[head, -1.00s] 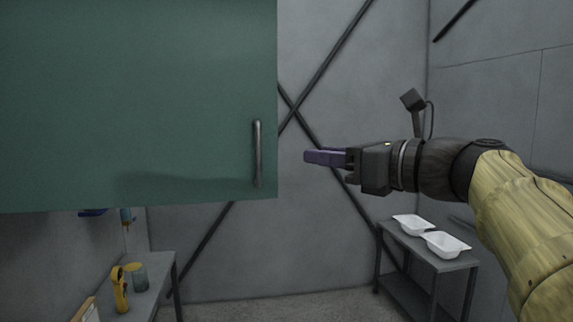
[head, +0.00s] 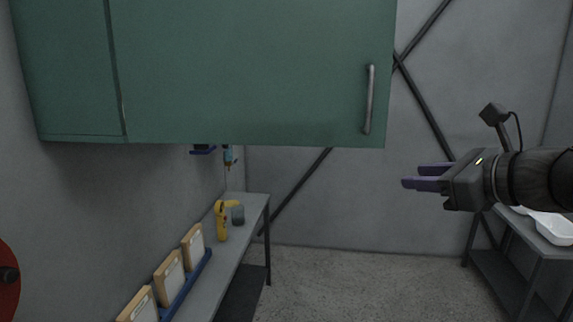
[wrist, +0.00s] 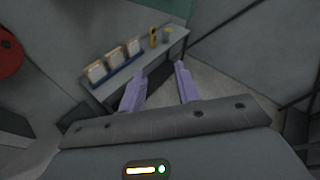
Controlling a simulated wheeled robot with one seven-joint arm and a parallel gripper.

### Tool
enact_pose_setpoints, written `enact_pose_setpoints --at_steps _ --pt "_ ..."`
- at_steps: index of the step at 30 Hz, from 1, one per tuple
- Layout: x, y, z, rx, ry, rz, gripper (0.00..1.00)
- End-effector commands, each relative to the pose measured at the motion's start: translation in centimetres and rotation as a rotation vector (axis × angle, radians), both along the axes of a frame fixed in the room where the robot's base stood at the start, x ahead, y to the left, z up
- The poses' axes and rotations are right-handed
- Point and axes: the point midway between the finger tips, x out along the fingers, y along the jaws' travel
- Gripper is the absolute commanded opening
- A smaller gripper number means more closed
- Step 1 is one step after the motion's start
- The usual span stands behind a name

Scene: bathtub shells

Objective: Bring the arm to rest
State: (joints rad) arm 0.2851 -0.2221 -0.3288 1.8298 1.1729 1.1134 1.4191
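My gripper (head: 424,178) is held out in the air at the right of the head view, pointing left. Its two purple fingers are apart with nothing between them; in the wrist view the open fingers (wrist: 158,88) also show a clear gap. It is apart from every surface. A green wall cabinet (head: 250,75) with a metal handle (head: 368,98) hangs to the left of my gripper, and its door is shut.
A grey bench (head: 232,262) along the left wall holds a blue tray (head: 188,285) with wooden-framed boxes, a yellow tool (head: 221,222) and a grey cup (head: 238,215). White tubs (head: 553,228) stand on a table (head: 500,275) at right. The floor between is clear.

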Motion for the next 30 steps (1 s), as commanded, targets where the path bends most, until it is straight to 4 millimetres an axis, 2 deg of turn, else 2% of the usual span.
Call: enact_pose_setpoints --at_steps 1,4,8,12,18,21,24,27,30 --pt "0.7 0.7 -3.2 -0.091 0.041 0.031 0.33" --pt "1.4 1.8 -9.3 -0.310 0.106 0.119 0.33" --pt "1.0 3.3 -17.2 -0.625 0.166 0.305 0.33" --pt "-0.9 4.8 -25.2 -0.989 0.180 0.613 0.33" --pt "-4.9 6.7 -34.0 -1.452 0.052 1.192 0.33" --pt "-6.9 7.5 -37.1 -1.627 -0.081 1.492 0.33" --pt "-8.2 8.1 -38.9 -1.731 -0.209 1.708 0.33" --pt "-8.8 8.4 -39.7 -1.773 -0.278 1.808 0.33" --pt "-8.9 8.4 -39.7 -1.782 -0.291 1.823 0.33"
